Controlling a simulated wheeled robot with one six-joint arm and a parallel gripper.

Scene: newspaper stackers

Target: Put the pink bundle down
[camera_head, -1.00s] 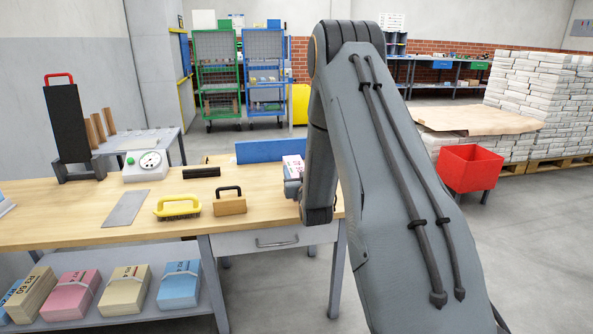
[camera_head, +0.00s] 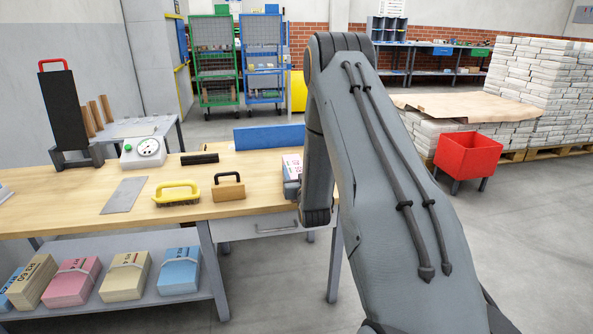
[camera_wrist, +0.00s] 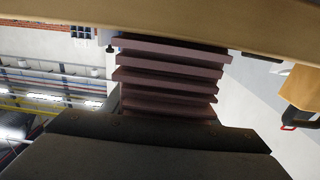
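The fingertips are hidden, and I cannot tell whether the bundle touches the tabletop. Another pink bundle (camera_head: 72,281) lies on the lower shelf between tan bundles.
A brown block with a black handle (camera_head: 228,188), a yellow brush (camera_head: 177,193), a grey plate (camera_head: 124,195) and a dial scale (camera_head: 143,151) are on the table. A blue panel (camera_head: 269,137) stands at its back edge. A red bin (camera_head: 467,155) stands to the right.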

